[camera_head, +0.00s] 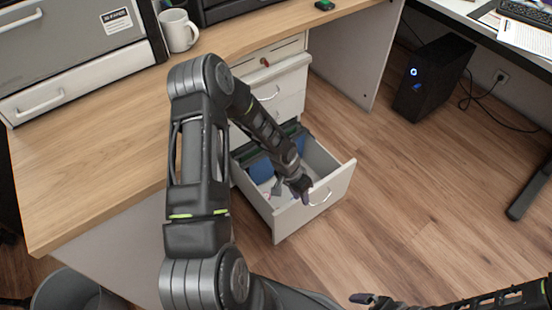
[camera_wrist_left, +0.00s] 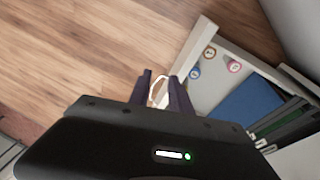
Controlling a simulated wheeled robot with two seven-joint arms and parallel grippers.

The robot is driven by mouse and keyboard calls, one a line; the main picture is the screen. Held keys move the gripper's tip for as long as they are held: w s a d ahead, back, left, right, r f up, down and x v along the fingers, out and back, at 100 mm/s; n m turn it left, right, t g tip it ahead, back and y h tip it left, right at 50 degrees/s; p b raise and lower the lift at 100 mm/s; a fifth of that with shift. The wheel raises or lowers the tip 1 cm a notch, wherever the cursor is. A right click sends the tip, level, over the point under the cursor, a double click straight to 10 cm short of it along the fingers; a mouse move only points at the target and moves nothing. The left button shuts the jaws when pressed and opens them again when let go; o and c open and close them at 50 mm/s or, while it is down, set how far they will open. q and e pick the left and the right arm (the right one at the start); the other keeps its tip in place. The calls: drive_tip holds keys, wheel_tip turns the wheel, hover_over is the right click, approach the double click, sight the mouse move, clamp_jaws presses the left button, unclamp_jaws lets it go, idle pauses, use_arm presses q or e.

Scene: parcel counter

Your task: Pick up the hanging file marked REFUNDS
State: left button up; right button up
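The open drawer (camera_head: 335,188) in the desk pedestal holds dark green hanging files (camera_wrist_left: 285,125) at its back, with small pale tabs I cannot read. I cannot tell which file is marked REFUNDS. My left gripper (camera_head: 304,192) is over the drawer's front panel, beside its pale handle (camera_head: 321,197). In the left wrist view, the fingers of this gripper (camera_wrist_left: 162,92) are apart, with the handle (camera_wrist_left: 157,90) showing between them. I cannot tell whether they touch it. My right gripper (camera_head: 372,299) is low at the bottom edge, away from the drawer.
A blue item (camera_wrist_left: 245,104) and several small round-topped items (camera_wrist_left: 234,66) lie in the drawer. A white mug (camera_head: 178,32) stands on the wooden desk (camera_head: 100,140). A black computer tower (camera_head: 433,78) stands on the floor at the right. Floor before the drawer is clear.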

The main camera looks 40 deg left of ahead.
use_arm(q)
drive_tip(key=s+d+f+n+b, duration=0.1)
drive_tip(key=s+d+f+b, duration=0.1)
drive_tip(key=s+d, duration=0.3)
drive_tip(key=s+d+f+n+b, duration=0.1)
drive_tip(key=s+d+f+b, duration=0.2)
drive_tip(key=s+d, duration=0.3)
drive_tip(key=s+d+f+n+h+b, duration=0.1)
drive_tip(key=s+d+f+b, duration=0.2)
drive_tip(key=s+d, duration=0.3)
drive_tip(key=shift+s+d+f+g, duration=0.3)
drive_tip(key=shift+d+f, duration=0.2)
drive_tip(key=shift+d, duration=0.55)
use_arm(e)
wheel_tip(320, 180, down, 9)
drive_tip(key=w+d, duration=0.1)
drive_tip(key=shift+d+r, duration=0.15)
drive_tip(key=shift+r, duration=0.05)
